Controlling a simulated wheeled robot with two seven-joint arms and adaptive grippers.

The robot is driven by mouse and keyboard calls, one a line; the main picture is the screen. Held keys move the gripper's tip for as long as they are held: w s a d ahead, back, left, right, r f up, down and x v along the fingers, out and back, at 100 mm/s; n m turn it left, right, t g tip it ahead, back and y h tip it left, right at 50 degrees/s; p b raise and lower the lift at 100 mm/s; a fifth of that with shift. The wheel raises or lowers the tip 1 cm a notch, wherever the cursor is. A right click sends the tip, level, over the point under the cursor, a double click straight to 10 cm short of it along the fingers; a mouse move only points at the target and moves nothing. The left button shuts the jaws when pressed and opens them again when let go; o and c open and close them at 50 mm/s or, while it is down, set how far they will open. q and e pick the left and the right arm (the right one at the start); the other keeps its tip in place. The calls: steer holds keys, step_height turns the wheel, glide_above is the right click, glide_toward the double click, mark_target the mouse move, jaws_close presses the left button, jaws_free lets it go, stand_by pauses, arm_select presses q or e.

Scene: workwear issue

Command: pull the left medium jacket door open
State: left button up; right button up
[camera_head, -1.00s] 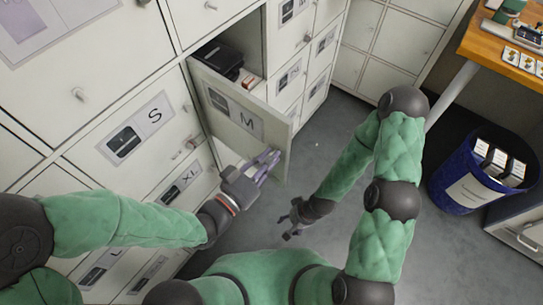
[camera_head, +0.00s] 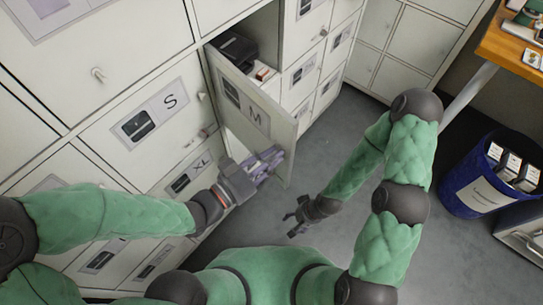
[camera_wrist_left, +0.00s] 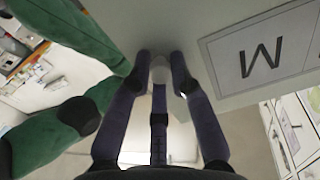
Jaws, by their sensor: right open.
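The medium jacket door (camera_head: 240,98), a pale panel with a black M and a picture label, stands swung well open from its compartment. It also shows in the left wrist view (camera_wrist_left: 222,28). My left gripper (camera_head: 268,163) is at the lower free end of the door. In the left wrist view my left fingers (camera_wrist_left: 161,66) are on either side of a pale knob (camera_wrist_left: 160,72) on the door and appear closed on it. My right gripper (camera_head: 298,216) is open and empty, low over the floor, apart from the door.
A black item (camera_head: 237,50) and a small brownish one (camera_head: 263,74) lie in the open compartment. Shut doors marked S (camera_head: 150,115) and XL (camera_head: 187,179) are nearby. A blue bin (camera_head: 478,190) with boxes stands right, below a wooden table (camera_head: 512,42). Grey floor between is clear.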

arm_select(q)
steer(key=o, duration=0.5)
steer(key=shift+s+f, duration=0.1)
steer(key=shift+f, duration=0.2)
steer(key=shift+c, duration=0.2)
steer(key=shift+r, duration=0.15)
steer(key=v, duration=1.2)
stand_by(0.7)
